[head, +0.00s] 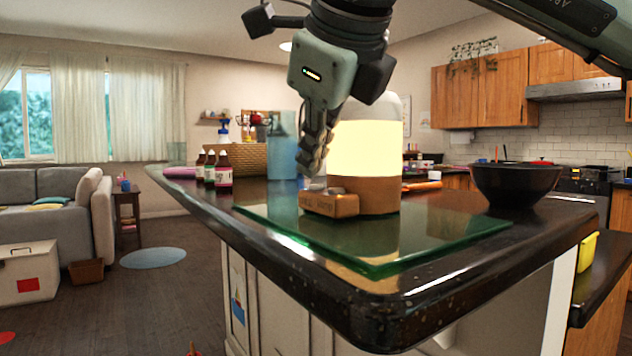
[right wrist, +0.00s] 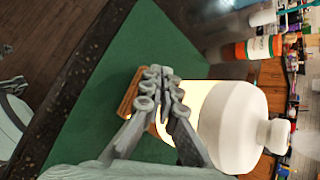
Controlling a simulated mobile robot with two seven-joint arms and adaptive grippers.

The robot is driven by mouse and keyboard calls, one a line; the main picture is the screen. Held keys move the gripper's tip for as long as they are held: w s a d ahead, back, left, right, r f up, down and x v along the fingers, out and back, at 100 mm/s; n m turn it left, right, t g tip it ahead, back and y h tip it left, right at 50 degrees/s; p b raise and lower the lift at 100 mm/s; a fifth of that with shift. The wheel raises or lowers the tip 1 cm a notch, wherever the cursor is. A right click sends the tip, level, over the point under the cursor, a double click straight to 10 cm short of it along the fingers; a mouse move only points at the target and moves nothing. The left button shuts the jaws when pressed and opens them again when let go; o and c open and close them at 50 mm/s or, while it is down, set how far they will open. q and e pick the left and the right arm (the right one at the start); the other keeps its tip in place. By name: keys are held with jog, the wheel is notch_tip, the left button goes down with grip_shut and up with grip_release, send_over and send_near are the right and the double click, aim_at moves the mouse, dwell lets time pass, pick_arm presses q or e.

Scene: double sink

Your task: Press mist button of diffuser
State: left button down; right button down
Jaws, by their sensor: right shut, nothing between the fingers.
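The diffuser (head: 366,150) stands upright on a green glass mat (head: 440,232) on the dark counter. It has a glowing cream middle, a white top and a wooden base with a wooden button block (head: 331,204) in front. In the right wrist view, its white top (right wrist: 232,125) and part of the wooden block (right wrist: 128,92) show. My right gripper (head: 312,170) is shut and empty, pointing down with its fingertips just above the block. In the right wrist view the fingers (right wrist: 160,85) hide part of the block, and I cannot tell whether they touch it. My left gripper is not in view.
A black bowl (head: 514,184) stands to the right on the counter. A blue cylinder (head: 282,157), a wicker basket (head: 245,160) and small dark bottles (head: 209,168) stand behind to the left. The front of the glass mat is clear.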

notch_tip(320, 180, up, 6)
jog(key=p, duration=0.3)
jog(key=shift+p, duration=0.4)
